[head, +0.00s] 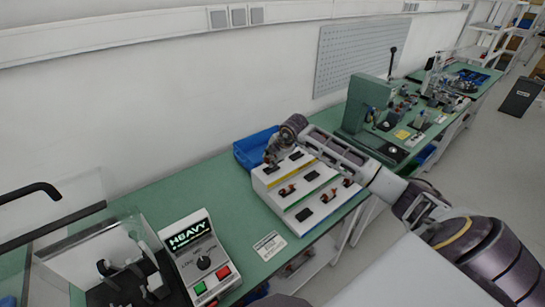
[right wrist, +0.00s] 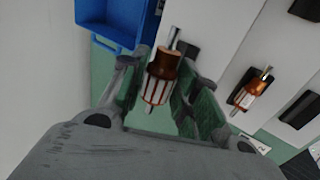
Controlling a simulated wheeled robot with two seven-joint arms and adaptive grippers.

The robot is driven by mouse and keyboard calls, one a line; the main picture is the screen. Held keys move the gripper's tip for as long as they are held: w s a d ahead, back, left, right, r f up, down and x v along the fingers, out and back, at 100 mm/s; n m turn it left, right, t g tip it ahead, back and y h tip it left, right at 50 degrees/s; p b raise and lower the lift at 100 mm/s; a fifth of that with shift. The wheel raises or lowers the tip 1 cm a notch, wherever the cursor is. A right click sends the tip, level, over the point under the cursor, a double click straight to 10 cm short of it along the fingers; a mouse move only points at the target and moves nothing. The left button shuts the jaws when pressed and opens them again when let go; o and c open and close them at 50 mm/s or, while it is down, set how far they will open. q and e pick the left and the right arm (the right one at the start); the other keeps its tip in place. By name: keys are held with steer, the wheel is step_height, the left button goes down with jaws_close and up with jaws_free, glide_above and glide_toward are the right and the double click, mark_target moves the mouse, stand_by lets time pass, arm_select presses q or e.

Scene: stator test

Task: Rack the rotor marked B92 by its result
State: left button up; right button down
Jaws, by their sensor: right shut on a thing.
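My right gripper (head: 273,156) is at the far left end of the white stepped rack (head: 262,190). In the right wrist view its fingers (right wrist: 157,95) are shut on a rotor (right wrist: 164,65) with a copper-brown body, pale stripes and a steel shaft. No mark can be read on it. The rack has black slots and coloured strips, yellow, green and blue among them. Several other rotors (head: 287,190) sit on it. The tester (head: 203,257) at the lower left shows HEAVY on its display. My left gripper is not in view.
A blue bin (head: 254,150) stands behind the rack, close to my right gripper. A clear cover with a black handle (head: 30,190) stands open by the tester. A printed card (head: 269,245) lies on the green bench (head: 165,190). A green press (head: 362,112) stands further right.

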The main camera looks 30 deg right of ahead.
steer(key=shift+f+b, duration=0.3)
steer(key=shift+f, duration=0.35)
steer(key=shift+f+b, duration=0.65)
steer(key=shift+f, duration=0.05)
stand_by(0.5)
